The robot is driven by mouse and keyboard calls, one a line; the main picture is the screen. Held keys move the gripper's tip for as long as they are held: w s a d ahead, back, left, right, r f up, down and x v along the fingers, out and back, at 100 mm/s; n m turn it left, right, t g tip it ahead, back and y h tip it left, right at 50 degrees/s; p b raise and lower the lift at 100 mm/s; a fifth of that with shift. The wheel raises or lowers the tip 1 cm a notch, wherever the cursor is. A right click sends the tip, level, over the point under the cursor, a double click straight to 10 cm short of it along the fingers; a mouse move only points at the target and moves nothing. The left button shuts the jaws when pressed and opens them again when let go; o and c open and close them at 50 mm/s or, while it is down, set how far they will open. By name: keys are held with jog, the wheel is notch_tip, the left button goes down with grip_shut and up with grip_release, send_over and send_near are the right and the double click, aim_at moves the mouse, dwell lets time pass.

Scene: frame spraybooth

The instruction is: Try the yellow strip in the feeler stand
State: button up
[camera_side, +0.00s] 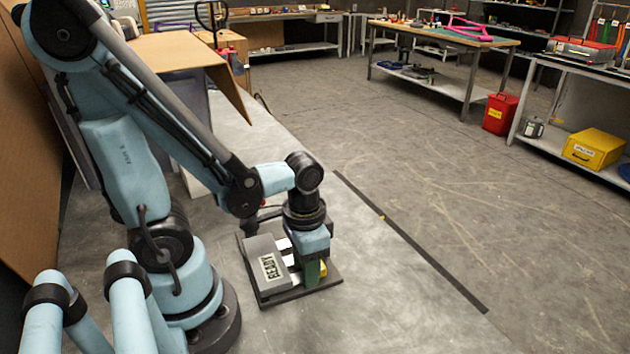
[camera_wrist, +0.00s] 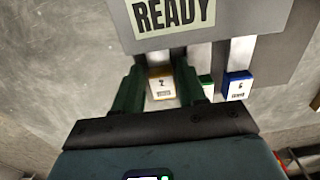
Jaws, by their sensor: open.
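The feeler stand is a grey block on a dark base plate, with a READY panel; it shows in the side view (camera_side: 262,262) and at the top of the wrist view (camera_wrist: 270,20). Metal strips with coloured end tags reach out of its near edge in the wrist view. The yellow strip's tag (camera_wrist: 162,88) lies between the two green fingers of my gripper (camera_wrist: 160,72). My gripper is open around it; I cannot tell whether either finger touches it. In the side view my gripper (camera_side: 313,272) points down at the stand's right side and hides part of the strips.
Right of the yellow tag are a green tag (camera_wrist: 206,84), partly hidden by my right finger, and a blue tag (camera_wrist: 238,85). Bare grey surface surrounds the stand. A dark strip (camera_side: 410,242) crosses the floor to its right. Workbenches stand farther back.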

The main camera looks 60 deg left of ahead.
grip_shut()
jog(key=shift+w, duration=0.2)
grip_release()
dwell(0.4)
notch_tip(320, 180, up, 12)
dwell(1.0)
